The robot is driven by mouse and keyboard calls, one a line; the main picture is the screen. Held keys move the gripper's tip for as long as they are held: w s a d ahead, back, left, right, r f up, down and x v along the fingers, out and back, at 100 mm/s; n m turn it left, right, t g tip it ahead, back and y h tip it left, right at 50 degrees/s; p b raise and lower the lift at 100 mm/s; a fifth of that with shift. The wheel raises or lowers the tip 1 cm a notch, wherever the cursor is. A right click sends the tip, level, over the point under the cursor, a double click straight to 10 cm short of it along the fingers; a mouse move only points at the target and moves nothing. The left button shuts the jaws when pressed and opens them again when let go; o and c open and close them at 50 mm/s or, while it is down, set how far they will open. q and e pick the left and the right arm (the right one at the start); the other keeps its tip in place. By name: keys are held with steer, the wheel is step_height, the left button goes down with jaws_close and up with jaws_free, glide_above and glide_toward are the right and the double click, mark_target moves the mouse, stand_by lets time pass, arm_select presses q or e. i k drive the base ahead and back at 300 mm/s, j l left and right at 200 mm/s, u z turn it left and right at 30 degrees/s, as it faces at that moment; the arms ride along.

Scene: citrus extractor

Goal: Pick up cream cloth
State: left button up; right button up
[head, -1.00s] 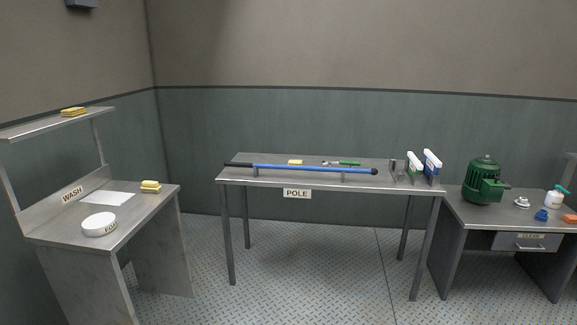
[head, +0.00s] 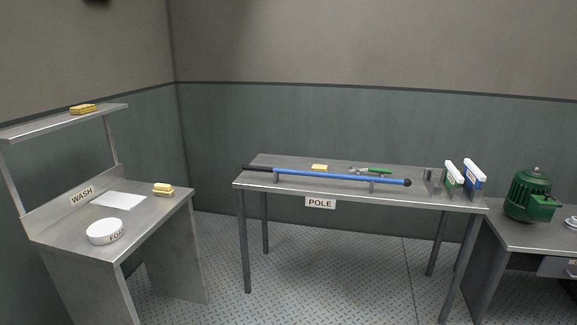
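No cloth that is clearly cream shows in the head view. A flat pale whitish sheet (head: 119,200) lies on the wash table (head: 150,222) at the left; I cannot tell if it is cloth. A small flat yellow piece (head: 319,167) lies near the back of the pole table (head: 290,165); it is too small to tell what it is. Neither of my grippers is in view.
The wash table also holds a white round tub (head: 104,232) and yellow sponges (head: 163,189); another yellow stack (head: 83,109) is on its shelf. A blue pole (head: 330,177) lies along the pole table. A green motor (head: 531,195) stands right. Floor between tables is clear.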

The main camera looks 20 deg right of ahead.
mark_target(315, 167)
steer(key=i+l+u, duration=0.35)
steer(key=i+l, duration=0.2)
steer(key=l, duration=0.3)
steer(key=i+l, duration=0.2)
steer(key=l, duration=0.15)
steer(key=i+l, duration=0.2)
steer(key=l, duration=0.15)
steer(key=i+l+u, duration=0.1)
steer(key=l, duration=0.25)
steer(key=i+l, duration=0.5)
steer(key=l, duration=0.2)
